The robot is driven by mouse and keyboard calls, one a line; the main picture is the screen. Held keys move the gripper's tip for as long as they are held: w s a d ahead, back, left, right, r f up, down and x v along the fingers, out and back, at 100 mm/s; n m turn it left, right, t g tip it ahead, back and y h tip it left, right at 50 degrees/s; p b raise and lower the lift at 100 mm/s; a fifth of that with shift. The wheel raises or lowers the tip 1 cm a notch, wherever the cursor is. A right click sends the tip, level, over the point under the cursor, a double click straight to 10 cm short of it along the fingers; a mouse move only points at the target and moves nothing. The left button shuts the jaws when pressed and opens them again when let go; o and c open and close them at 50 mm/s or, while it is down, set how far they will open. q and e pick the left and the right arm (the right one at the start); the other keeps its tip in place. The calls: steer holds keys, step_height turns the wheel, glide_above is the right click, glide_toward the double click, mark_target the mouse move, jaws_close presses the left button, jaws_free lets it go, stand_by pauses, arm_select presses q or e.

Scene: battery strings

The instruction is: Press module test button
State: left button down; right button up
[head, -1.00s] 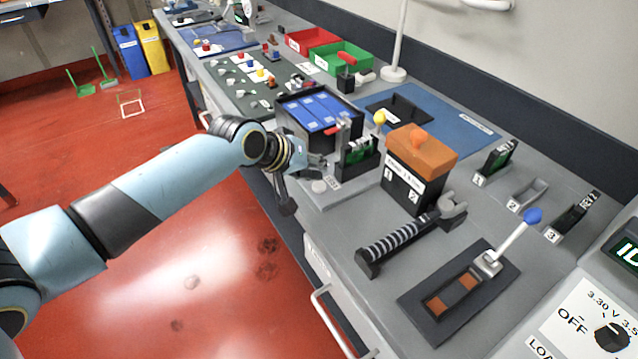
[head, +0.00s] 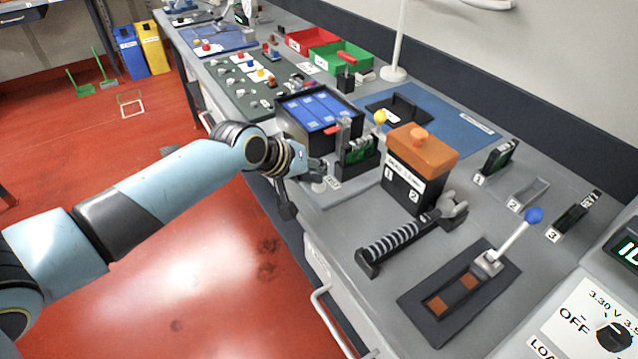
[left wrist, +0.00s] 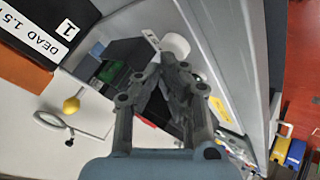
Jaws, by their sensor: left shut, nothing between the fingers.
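The module test station holds a green circuit module (head: 358,150) in a black holder, with a yellow ball knob (head: 380,117) behind it. The TEST label (head: 333,182) is at the holder's front left. My left gripper (head: 319,172) is shut and empty, low over the spot beside the label. In the left wrist view, the shut fingertips (left wrist: 168,62) are close to a pale round button (left wrist: 176,45). I cannot tell whether they touch it. In the head view the gripper mostly hides the button. The right gripper is not in view.
The blue battery case (head: 318,108) stands just behind my left gripper. An orange-topped box (head: 421,150) and a striped-handled tool (head: 405,237) lie to the right. The red bin (head: 312,39) and green bin (head: 340,58) are at the back.

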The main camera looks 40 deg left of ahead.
arm_select(q)
steer(key=shift+f, duration=0.35)
stand_by(0.5)
steer(key=shift+r+p, duration=0.9)
steer(key=shift+r, duration=0.1)
step_height(320, 180, up, 5)
steer(key=p, duration=0.5)
steer(key=shift+r, duration=0.1)
stand_by(0.4)
